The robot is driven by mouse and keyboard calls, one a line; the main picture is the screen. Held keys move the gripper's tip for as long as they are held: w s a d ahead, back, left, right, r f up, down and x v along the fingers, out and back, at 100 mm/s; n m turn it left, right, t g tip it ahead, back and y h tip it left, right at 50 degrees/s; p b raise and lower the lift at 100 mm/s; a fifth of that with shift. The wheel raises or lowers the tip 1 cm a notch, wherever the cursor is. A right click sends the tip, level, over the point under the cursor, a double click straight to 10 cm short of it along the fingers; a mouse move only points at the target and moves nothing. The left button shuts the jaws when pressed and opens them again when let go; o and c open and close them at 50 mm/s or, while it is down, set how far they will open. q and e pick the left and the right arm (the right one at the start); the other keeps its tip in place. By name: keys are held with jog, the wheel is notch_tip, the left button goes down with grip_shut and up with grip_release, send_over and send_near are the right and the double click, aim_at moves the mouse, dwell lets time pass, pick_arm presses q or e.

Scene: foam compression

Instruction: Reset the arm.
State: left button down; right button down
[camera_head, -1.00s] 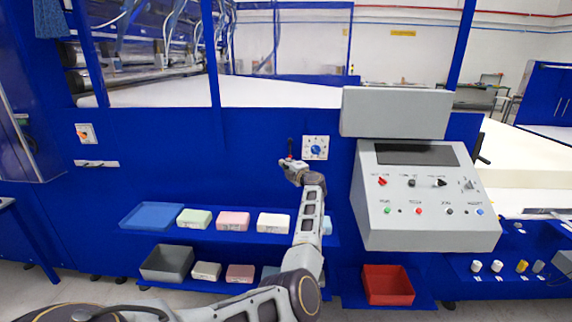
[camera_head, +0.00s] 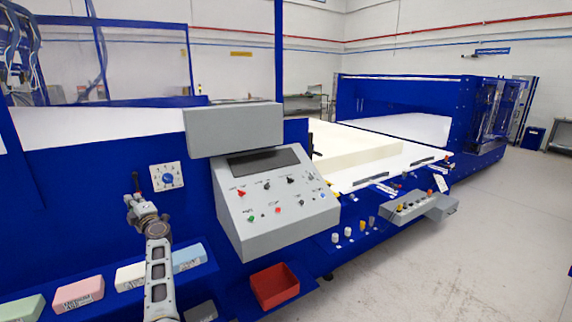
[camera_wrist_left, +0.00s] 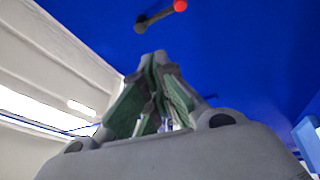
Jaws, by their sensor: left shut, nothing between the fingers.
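My left arm comes up in the lower left of the head view. Its gripper (camera_head: 133,200) is in front of the blue machine panel, below and left of a white plate with a blue dial (camera_head: 167,177). In the left wrist view the gripper (camera_wrist_left: 158,58) has its green-padded fingers together at the tips, with nothing held. A dark lever with a red tip (camera_wrist_left: 166,14) lies beyond the fingertips, with a visible gap between. My right gripper is not in view.
A grey control console (camera_head: 275,215) with buttons stands right of the arm. Below are a red bin (camera_head: 275,286) and a shelf of coloured foam blocks, including a pink one (camera_head: 78,293) and a blue one (camera_head: 188,257). Open floor (camera_head: 470,260) lies at the right.

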pick_arm(q)
jog(key=s+d+f+m+h, duration=0.8)
jog(key=d+f+m+h, duration=0.1)
jog(key=d+m, duration=0.3)
jog(key=s+d+f+m+h, duration=0.7)
jog(key=d+f+m+h, duration=0.15)
jog(key=d+m, duration=0.35)
jog(key=s+d+f+m+g+y, duration=0.1)
jog(key=s+d+f+g, duration=0.2)
jog(key=s, duration=0.8)
jog(key=s+d+f+m+g, duration=0.1)
jog(key=s+d+f+g, duration=0.25)
jog(key=s, duration=0.75)
jog(key=s+d+f+m+g+y, duration=0.1)
jog(key=s+d+f+g, duration=0.2)
jog(key=s, duration=0.8)
notch_tip(320, 180, down, 34)
jog(key=s+g, duration=0.2)
jog(key=s+a+f, duration=0.2)
jog(key=s+f, duration=0.7)
jog(key=s, duration=0.2)
jog(key=s+a+f, duration=0.2)
jog(key=s+f, duration=0.8)
jog(key=s, duration=0.1)
jog(key=shift+s+a+f+m+g, duration=0.25)
jog(key=shift+a+f+m+g, duration=0.1)
jog(key=shift+m+g, duration=0.1)
